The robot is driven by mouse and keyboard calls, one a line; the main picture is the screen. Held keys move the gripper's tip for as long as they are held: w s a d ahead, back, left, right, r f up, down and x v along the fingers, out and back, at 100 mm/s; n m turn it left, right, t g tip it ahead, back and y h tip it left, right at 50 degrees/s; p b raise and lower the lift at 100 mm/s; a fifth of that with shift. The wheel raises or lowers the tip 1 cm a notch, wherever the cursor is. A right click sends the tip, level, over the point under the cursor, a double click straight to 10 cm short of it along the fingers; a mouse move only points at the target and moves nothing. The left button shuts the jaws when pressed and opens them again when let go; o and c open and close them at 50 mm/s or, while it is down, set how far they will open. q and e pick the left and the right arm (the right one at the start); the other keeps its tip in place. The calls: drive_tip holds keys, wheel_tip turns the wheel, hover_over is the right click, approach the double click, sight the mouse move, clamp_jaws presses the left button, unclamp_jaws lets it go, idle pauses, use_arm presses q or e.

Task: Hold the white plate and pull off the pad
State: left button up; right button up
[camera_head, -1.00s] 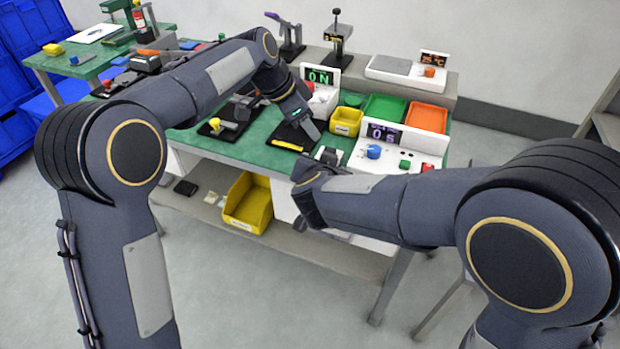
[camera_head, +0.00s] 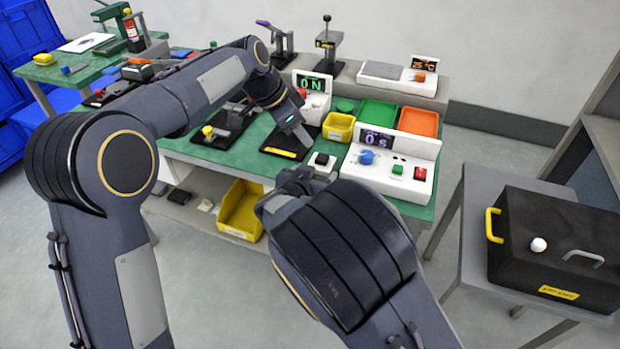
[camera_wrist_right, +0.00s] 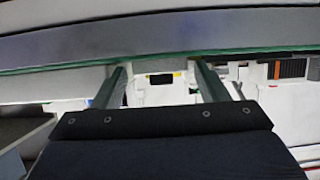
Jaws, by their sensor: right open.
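My left gripper (camera_head: 300,132) points down over a black base (camera_head: 284,142) with a yellow label on the green bench. Its fingertips are too small to tell whether they hold anything. I cannot make out the white plate or the pad; the left gripper may cover them. My right gripper is mostly hidden behind my own forearm in the head view, in front of the bench's near edge. In the right wrist view the right gripper (camera_wrist_right: 163,75) is open, its two fingers wide apart with nothing held between them.
A white timer box (camera_head: 390,170) stands right of the black base. A white box reading 0 N (camera_head: 312,84) stands behind it. Yellow (camera_head: 339,127), green (camera_head: 379,113) and orange (camera_head: 418,121) bins are nearby. A black case (camera_head: 550,245) sits on a side table at right.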

drive_tip(key=shift+w, duration=0.15)
drive_tip(key=shift+c, duration=0.2)
drive_tip(key=c, duration=0.7)
idle(0.7)
